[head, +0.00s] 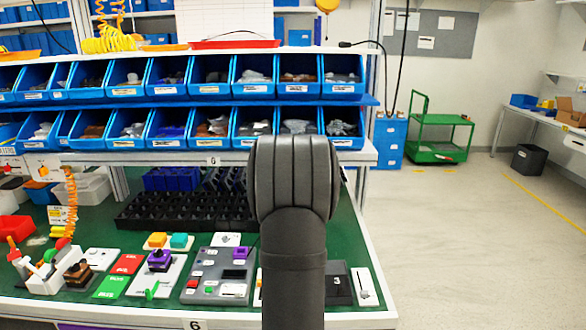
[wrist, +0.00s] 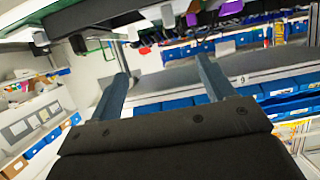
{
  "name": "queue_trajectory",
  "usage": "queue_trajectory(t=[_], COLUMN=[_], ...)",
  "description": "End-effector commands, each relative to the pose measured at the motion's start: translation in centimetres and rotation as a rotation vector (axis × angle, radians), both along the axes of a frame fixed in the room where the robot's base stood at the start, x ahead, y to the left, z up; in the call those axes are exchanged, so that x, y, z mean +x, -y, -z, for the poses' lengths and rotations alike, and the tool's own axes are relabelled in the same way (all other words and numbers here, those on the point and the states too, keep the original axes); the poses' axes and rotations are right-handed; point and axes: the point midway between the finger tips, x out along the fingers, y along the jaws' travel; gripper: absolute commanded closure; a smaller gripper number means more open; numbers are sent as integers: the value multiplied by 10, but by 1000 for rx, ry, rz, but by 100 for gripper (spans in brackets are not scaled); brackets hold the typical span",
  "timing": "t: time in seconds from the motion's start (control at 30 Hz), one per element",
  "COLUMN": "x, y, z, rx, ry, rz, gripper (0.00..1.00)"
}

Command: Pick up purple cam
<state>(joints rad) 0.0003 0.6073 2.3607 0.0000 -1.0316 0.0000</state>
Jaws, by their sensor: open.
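Two purple parts show in the head view, and I cannot tell for sure which is the cam. One purple piece (head: 240,252) lies at the upper right of a grey parts board (head: 212,288). Another purple part (head: 159,265) sits under a black knob on a pale plate (head: 143,284). In the wrist view, purple patches (wrist: 225,46) show near the top, apart from the fingers. My gripper (wrist: 161,66) is open, its two fingers wide apart with nothing between them. My gripper's fingers do not show in the head view.
My dark arm stands in front of the bench's right part and hides some of it. A black 3-marked plate (head: 337,283) is to its right. Red and green cards (head: 126,264), a black crate (head: 185,212) and blue bins (head: 208,120) stand left and behind.

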Motion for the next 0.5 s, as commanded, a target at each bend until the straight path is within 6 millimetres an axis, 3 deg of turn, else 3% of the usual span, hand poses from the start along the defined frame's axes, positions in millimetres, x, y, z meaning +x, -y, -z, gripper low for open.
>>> queue_trajectory(t=[0.1, 0.37, 0.5], x=[0, 1, 20], y=[0, 0, -4], z=[0, 0, 7], rx=[0, 1, 24], ry=[0, -2, -39], rz=[0, -1, -6], gripper=[44, 44, 44])
